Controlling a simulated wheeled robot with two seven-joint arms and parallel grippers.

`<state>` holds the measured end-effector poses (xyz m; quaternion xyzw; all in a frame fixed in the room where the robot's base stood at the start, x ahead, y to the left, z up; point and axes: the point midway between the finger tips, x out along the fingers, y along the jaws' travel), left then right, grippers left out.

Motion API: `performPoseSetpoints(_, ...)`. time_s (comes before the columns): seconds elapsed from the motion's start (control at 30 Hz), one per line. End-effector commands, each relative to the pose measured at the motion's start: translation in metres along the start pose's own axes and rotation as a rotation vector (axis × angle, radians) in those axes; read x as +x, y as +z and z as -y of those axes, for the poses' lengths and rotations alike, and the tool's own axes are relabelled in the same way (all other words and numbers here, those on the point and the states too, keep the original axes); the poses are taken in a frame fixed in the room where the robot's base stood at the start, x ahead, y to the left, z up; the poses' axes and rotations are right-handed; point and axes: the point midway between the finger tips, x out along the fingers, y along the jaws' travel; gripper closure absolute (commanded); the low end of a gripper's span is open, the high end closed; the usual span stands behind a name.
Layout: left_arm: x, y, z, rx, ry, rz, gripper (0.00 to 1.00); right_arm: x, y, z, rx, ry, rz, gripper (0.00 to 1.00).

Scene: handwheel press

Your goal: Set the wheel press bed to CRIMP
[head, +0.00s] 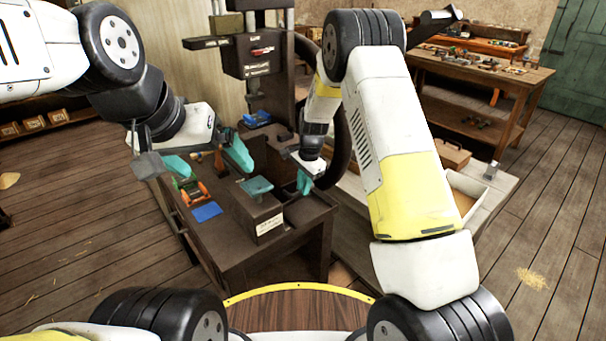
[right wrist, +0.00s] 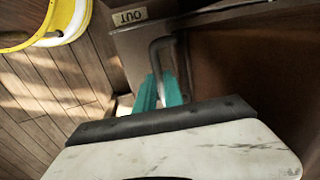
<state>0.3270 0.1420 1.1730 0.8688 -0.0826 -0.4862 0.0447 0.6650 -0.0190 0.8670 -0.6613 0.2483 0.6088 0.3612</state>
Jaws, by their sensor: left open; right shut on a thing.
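The dark wheel press (head: 262,65) stands behind the bench, with small plates and a red mark on its head, too small to read. My right gripper (head: 304,183) is low at the bench's right side. In the right wrist view, its teal fingers (right wrist: 162,92) are shut on a grey bent rod (right wrist: 157,52), beside a plate marked OUT (right wrist: 129,16), seen upside down. My left gripper (head: 211,163) is open above the bench's left part, its teal fingers wide apart. The press bed is not clearly visible.
The dark bench (head: 240,248) carries a blue pad (head: 207,212), an orange-and-green item (head: 190,190) and a labelled box (head: 268,226) with a teal piece (head: 256,186) on top. A low pale platform (head: 490,205) lies right. Wooden floor (head: 535,235) is open at far right.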

Motion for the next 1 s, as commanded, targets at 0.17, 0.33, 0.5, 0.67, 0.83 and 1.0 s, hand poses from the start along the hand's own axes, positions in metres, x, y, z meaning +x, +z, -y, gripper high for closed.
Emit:
performPoseSetpoints(0.17, 0.000, 0.000, 0.000, 0.000, 0.000, 0.000, 0.04, -0.002, -0.001, 0.007, -0.001, -0.018, -0.007, 1.00)
performPoseSetpoints(0.33, 0.000, 0.000, 0.000, 0.000, 0.000, 0.000, 0.04, -0.001, -0.001, 0.006, -0.001, -0.015, -0.006, 0.66)
performPoseSetpoints(0.5, 0.000, 0.000, 0.000, 0.000, 0.000, 0.000, 0.04, -0.001, 0.000, 0.004, -0.001, -0.011, -0.004, 0.66)
performPoseSetpoints(0.67, 0.000, 0.000, 0.000, 0.000, 0.000, 0.000, 0.04, -0.006, -0.001, 0.004, -0.001, -0.011, -0.004, 0.66)
performPoseSetpoints(0.83, 0.000, 0.000, 0.000, 0.000, 0.000, 0.000, 0.04, -0.032, 0.000, 0.005, -0.002, -0.014, -0.005, 0.66)
performPoseSetpoints(1.0, 0.000, 0.000, 0.000, 0.000, 0.000, 0.000, 0.04, -0.060, 0.000, 0.005, -0.001, -0.014, -0.005, 0.66)
